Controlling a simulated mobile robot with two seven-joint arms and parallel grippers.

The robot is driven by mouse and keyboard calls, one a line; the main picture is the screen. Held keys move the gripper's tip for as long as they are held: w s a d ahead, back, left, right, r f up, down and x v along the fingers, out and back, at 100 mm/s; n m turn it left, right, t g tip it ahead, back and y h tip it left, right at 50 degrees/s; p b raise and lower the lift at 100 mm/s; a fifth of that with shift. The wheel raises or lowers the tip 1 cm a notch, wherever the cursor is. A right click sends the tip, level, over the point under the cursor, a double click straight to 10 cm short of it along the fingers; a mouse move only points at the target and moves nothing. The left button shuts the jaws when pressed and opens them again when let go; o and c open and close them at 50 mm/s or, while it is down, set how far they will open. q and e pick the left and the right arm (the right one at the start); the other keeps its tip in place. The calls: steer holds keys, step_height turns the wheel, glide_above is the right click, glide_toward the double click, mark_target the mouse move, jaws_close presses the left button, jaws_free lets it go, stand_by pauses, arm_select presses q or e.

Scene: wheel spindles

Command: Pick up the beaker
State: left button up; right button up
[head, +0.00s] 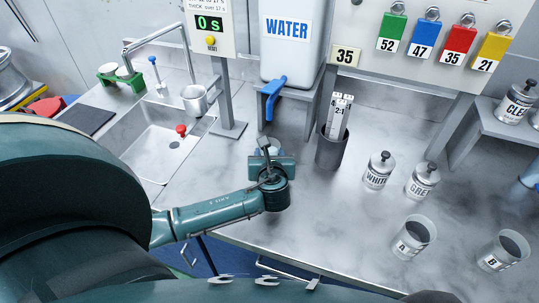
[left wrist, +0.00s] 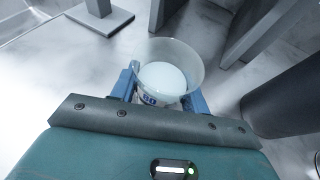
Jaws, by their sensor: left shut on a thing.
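The beaker (left wrist: 168,52) is a clear, wide-rimmed vessel with a pale bottom or contents and a small dark-marked label low on its side. My left gripper (left wrist: 168,92) is shut on it, with one blue finger on each side. In the head view my left gripper (head: 268,158) is over the counter below the water tank, and its wrist hides most of the beaker (head: 270,142). I cannot tell whether the beaker touches the counter. My right gripper is not in view.
A grey cylinder holding white strips (head: 331,152) stands just right of my left gripper. A post base (head: 228,129) is behind-left, and the sink (head: 165,150) is left. The blue tap (head: 273,96) is behind. Canisters (head: 378,170) and cups (head: 413,238) stand right.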

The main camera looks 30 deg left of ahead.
arm_select(q)
steer(key=shift+r, duration=0.6)
step_height(320, 180, up, 2)
steer(key=shift+r, duration=0.1)
steer(key=s+d, duration=0.3)
steer(key=s, duration=0.1)
steer(key=s+d+b, duration=0.1)
steer(key=s+d, duration=0.3)
steer(key=s, duration=0.1)
steer(key=s+d, duration=0.4)
steer(key=s, duration=0.1)
steer(key=shift+s, duration=0.2)
steer(key=shift+a+r, duration=0.1)
stand_by(0.4)
